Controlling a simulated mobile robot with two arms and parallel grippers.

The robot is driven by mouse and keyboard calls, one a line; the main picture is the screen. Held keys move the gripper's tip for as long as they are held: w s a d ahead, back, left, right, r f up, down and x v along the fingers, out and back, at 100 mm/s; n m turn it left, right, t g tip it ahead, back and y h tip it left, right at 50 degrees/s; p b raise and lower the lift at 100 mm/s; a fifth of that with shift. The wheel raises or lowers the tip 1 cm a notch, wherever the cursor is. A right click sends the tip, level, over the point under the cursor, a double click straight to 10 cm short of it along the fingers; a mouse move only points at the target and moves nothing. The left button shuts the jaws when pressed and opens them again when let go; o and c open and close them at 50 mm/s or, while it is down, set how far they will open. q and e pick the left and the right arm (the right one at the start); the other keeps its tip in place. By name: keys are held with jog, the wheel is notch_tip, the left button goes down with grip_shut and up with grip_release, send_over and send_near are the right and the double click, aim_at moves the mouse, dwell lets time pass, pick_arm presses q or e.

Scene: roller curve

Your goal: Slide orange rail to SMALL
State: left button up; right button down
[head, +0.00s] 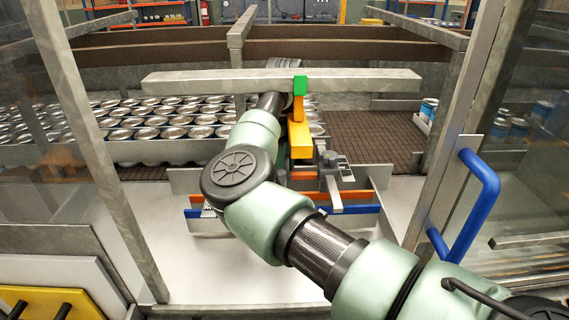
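The orange rail (354,196) is a thin strip low in the middle of the machine, just above a parallel blue rail (352,210). My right arm crosses in front and hides part of both rails. The arm reaches up from the lower right to a grey crossbar, and its far end (284,63) shows only partly beyond the bar. The fingers cannot be made out. It is well above and behind the orange rail, apart from it. No SMALL marking is legible. My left gripper is out of view.
A grey crossbar (210,82) carries a green block (300,86), with a yellow-orange bracket (300,138) below it. Many cans (140,120) stand at left on the conveyor (375,140). A door with a blue handle (483,190) stands open at right. Grey posts flank the opening.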

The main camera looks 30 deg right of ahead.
jog(key=w, duration=0.1)
jog(key=d, duration=0.1)
jog(key=w, duration=0.1)
jog(key=shift+w+d+r, duration=0.15)
jog(key=shift+w+d, duration=0.1)
jog(key=shift+w, duration=0.1)
jog(key=c, duration=1.2)
grip_release()
jog(key=shift+w, duration=0.1)
jog(key=shift+w+d, duration=0.1)
jog(key=shift+d, duration=0.05)
